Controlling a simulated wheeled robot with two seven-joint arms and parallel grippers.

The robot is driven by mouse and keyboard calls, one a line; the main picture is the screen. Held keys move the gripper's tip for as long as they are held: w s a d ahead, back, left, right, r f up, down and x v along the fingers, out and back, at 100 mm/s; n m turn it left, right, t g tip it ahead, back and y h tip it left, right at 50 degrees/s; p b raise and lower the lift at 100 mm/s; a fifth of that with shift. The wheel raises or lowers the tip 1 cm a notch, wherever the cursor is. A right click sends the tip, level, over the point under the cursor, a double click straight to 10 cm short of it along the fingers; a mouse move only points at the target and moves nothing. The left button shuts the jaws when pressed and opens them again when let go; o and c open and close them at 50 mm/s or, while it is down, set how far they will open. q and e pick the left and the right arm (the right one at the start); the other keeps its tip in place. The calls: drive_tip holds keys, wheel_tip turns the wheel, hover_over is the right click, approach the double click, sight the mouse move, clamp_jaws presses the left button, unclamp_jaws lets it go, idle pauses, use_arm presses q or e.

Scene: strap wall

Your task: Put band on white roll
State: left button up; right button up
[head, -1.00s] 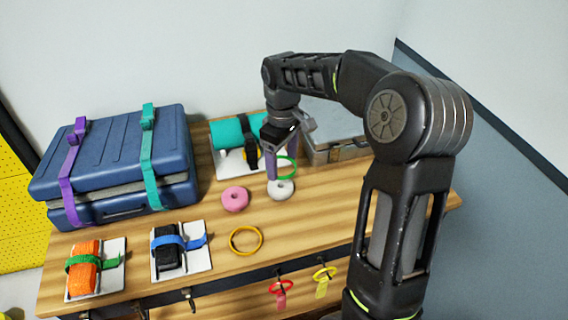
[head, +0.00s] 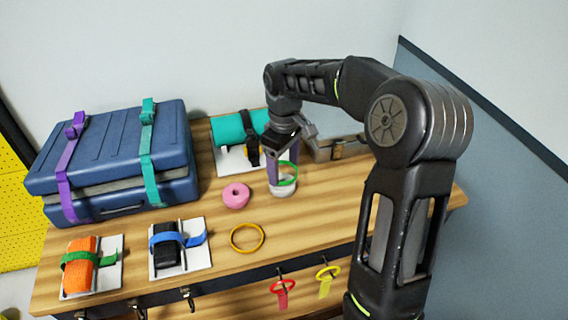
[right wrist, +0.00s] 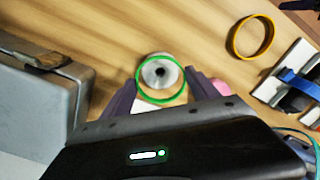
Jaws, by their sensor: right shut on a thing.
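The white roll (head: 284,189) stands on the wooden table, and its top with a dark centre hole shows in the right wrist view (right wrist: 158,70). A green band (head: 288,168) is held by my right gripper (head: 283,172), with the purple fingers on either side of it. In the right wrist view the green band (right wrist: 139,88) frames the roll's top between the fingertips. In the head view the band is just above the roll; I cannot tell whether they touch. My left gripper is not in view.
A pink roll (head: 236,195) stands just left of the white roll. A yellow band (head: 246,238) lies nearer the front edge. A grey case (head: 335,148) stands behind at right. A strapped blue suitcase (head: 115,165) fills the left.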

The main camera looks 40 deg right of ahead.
sight(284, 177)
drive_tip(key=shift+f+b, duration=0.4)
drive_tip(key=shift+f, duration=0.75)
drive_tip(key=shift+f, duration=0.3)
idle(0.5)
drive_tip(key=shift+f+b, duration=0.55)
drive_tip(key=shift+f, duration=0.4)
idle(1.4)
drive_tip(key=o, duration=1.4)
drive_tip(key=shift+c, duration=0.2)
drive_tip(key=shift+r, duration=0.15)
